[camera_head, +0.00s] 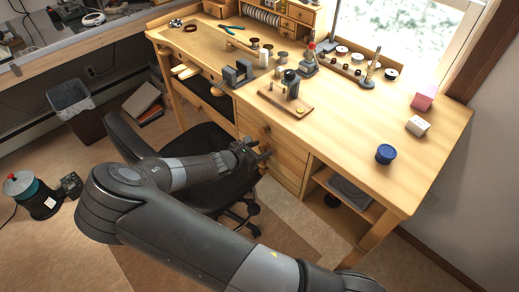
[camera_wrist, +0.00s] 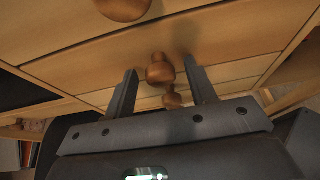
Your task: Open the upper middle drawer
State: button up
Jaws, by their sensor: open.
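The wooden drawer stack (camera_head: 284,152) is in the bench, right of the black chair. The wrist view shows its drawer fronts (camera_wrist: 225,40) with round wooden knobs. One knob (camera_wrist: 160,72) appears between my two open fingers, with a gap on each side. A larger-looking knob (camera_wrist: 122,8) is cut off at the top edge, and another knob (camera_wrist: 172,98) shows below the middle one. My gripper (camera_head: 262,153) is close in front of the stack and hides part of it. The drawers appear shut. I cannot tell for certain which drawer the middle knob belongs to.
The black chair (camera_head: 205,150) stands beside and under my forearm. An open shelf (camera_head: 345,195) is right of the drawers. The bench top (camera_head: 350,130) carries a small tool on a wooden board (camera_head: 286,98), a blue jar (camera_head: 385,153) and small boxes.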

grip_shut()
dwell(0.5)
